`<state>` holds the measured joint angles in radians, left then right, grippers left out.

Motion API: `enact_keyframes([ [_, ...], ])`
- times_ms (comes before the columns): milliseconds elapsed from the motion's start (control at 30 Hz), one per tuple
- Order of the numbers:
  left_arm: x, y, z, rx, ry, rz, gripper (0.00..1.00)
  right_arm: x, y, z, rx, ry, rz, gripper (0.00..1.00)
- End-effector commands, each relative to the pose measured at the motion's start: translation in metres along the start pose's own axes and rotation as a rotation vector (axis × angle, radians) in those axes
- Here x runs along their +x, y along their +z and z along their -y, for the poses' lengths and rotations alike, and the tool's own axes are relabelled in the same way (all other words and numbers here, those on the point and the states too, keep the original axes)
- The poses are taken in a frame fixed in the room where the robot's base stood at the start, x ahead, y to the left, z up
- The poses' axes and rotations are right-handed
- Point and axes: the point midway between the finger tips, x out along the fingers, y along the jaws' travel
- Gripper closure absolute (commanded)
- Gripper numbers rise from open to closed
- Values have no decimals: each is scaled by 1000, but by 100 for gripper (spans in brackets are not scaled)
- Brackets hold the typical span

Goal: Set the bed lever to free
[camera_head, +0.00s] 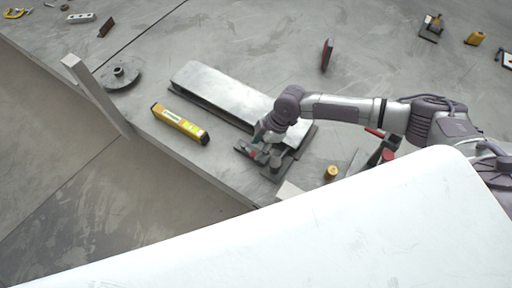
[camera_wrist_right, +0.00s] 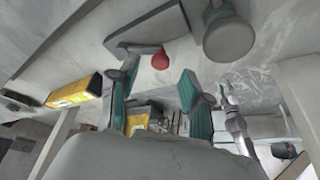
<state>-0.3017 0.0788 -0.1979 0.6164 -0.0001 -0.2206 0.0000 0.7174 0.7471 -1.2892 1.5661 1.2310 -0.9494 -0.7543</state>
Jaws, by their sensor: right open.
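The bed lever shows in the right wrist view as a grey arm with a red knob (camera_wrist_right: 160,58) at its end. My right gripper (camera_wrist_right: 158,76) is open, its two teal-padded fingers apart. The knob appears just beyond the fingertips, between them in the picture; I cannot tell whether anything touches. In the head view my right gripper (camera_head: 262,150) is low over the near end of the long metal bed (camera_head: 215,85), where the wrist hides much of the lever. My left gripper is not in view.
A yellow level (camera_head: 180,123) lies left of the bed. A square post (camera_head: 95,95) and a round grey disc (camera_head: 120,75) stand farther left. A small yellow cylinder (camera_head: 331,172) is right of the gripper. A large white surface covers the lower foreground.

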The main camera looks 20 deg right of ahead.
Motion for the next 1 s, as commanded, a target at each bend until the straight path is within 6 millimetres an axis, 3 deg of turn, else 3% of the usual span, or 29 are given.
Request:
enact_keyframes([
  [200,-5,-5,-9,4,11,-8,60,23,0,0,1,0,0,51],
  [533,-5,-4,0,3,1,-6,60,28,0,0,0,0,-1,51],
  [567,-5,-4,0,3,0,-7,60,28,0,0,0,0,-1,53],
  [833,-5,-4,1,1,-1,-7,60,27,0,0,0,0,-1,98],
  [1000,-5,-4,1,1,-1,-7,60,27,0,0,0,1,-1,100],
])
